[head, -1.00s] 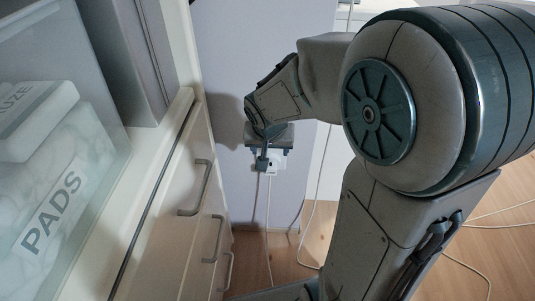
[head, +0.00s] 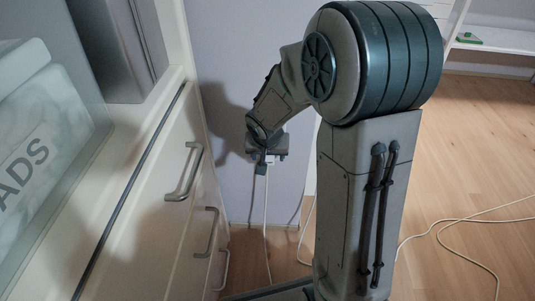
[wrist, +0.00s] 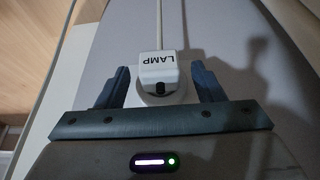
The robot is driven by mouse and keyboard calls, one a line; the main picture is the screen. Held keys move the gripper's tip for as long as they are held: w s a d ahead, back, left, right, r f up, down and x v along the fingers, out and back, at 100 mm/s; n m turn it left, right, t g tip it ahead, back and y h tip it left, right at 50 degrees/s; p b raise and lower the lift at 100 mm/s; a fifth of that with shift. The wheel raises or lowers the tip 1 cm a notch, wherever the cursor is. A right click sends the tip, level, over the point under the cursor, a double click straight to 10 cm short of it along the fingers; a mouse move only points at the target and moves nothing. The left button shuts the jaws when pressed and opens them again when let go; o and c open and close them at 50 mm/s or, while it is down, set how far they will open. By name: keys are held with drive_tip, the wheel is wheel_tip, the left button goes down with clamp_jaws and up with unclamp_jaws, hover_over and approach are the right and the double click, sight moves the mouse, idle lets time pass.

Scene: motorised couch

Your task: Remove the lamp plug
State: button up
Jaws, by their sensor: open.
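The white lamp plug (wrist: 158,68), marked LAMP, sits at a white socket (wrist: 160,96) on the wall, its cord (wrist: 160,22) running away from it. My gripper (wrist: 163,78) is open, with one blue finger on each side of the plug and a visible gap on both sides. Nothing is held. In the head view my gripper (head: 262,163) is at the wall, and it mostly hides the plug and socket. The white cord (head: 266,215) hangs below it towards the floor.
A white drawer cabinet (head: 150,215) with metal handles stands close on the left, near my gripper. Loose white cables (head: 440,235) lie on the wooden floor at the right. A white shelf (head: 500,47) stands at the back right. The floor at right is otherwise clear.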

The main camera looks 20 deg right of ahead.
drive_tip(key=shift+f, duration=0.1)
drive_tip(key=c, duration=1.1)
drive_tip(key=o, duration=0.3)
drive_tip(key=shift+c, duration=1.3)
drive_tip(key=shift+s, duration=0.15)
drive_tip(key=shift+s+a+b, duration=0.3)
drive_tip(key=shift+s+b, duration=0.1)
drive_tip(key=shift+s, duration=0.35)
drive_tip(key=shift+s+a+b, duration=0.25)
drive_tip(key=shift+s+b, duration=0.1)
drive_tip(key=shift+s, duration=0.35)
drive_tip(key=shift+s, duration=0.1)
